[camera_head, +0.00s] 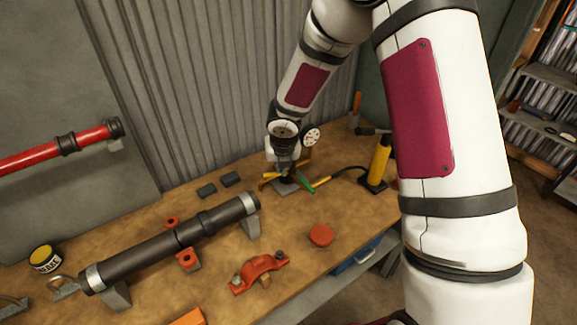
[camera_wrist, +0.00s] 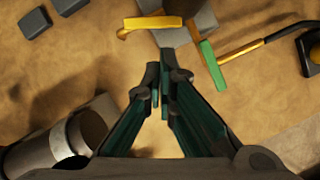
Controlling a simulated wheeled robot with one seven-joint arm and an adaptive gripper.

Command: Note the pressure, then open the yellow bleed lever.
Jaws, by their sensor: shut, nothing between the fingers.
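The yellow lever (camera_wrist: 145,24) lies across the top of the wrist view, on a grey block on the bench; its yellow also shows small in the head view (camera_head: 268,179). A green lever (camera_wrist: 212,65) is to its right, also seen in the head view (camera_head: 306,187). A round white-faced gauge (camera_head: 312,137) stands behind my gripper; its reading is too small to tell. My gripper (camera_wrist: 161,76) is shut and empty, its tips below the yellow lever in the picture and apart from it. In the head view my wrist partly hides the fittings.
A dark pipe (camera_head: 168,245) in supports lies along the bench left of my gripper. A yellow cylinder (camera_head: 378,161) stands right. A red clamp (camera_head: 259,272), a red cap (camera_head: 320,235) and two dark blocks (camera_head: 231,179) lie nearby. Bare wood shows between them.

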